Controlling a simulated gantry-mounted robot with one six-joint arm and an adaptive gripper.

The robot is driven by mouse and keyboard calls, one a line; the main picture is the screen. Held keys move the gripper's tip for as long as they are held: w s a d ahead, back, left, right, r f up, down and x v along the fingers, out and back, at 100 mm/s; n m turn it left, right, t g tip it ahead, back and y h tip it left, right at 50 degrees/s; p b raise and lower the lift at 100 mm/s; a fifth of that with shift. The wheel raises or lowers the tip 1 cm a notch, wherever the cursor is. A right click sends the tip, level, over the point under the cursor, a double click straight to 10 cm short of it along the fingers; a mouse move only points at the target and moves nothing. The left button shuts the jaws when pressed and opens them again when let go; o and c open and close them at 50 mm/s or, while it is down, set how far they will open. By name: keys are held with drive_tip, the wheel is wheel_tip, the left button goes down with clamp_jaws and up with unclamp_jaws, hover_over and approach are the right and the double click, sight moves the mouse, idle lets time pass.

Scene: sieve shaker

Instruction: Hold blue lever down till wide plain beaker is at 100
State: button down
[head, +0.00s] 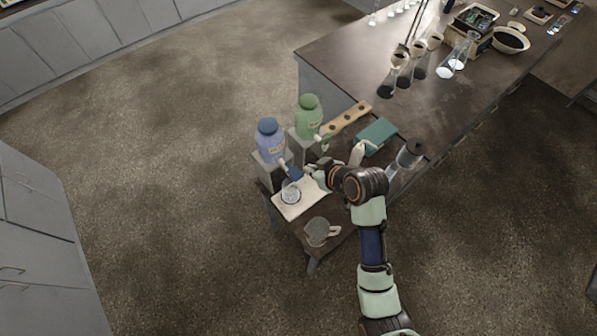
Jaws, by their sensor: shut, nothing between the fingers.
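A blue dispenser bottle (270,142) stands on a grey block at the left end of the low table. A small blue lever (294,172) shows at its front, low down. A clear glass beaker (290,193) stands on a white mat (290,212) below that lever. Its marks and liquid level are too small to read. My gripper (309,170) is shut and empty, just right of the blue lever. I cannot tell whether it touches the lever. My arm comes in from the lower right and hides part of the table.
A green dispenser bottle (308,116) stands behind the blue one. A wooden rack (346,118), a teal box (377,134) and a dark-capped glass vessel (409,156) lie to the right. A grey round object (319,231) sits near the front edge.

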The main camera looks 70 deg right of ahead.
hover_over(294, 171)
drive_tip(key=s+a, duration=0.2)
drive_tip(key=s, duration=0.1)
drive_tip(key=f, duration=0.5)
drive_tip(key=shift+w+d+f, duration=0.15)
drive_tip(key=shift+w+d, duration=0.05)
drive_tip(key=shift+d, duration=0.05)
wheel_tip(294, 171, down, 4)
drive_tip(key=shift+w+d+f, duration=0.1)
drive_tip(key=shift+f, duration=0.05)
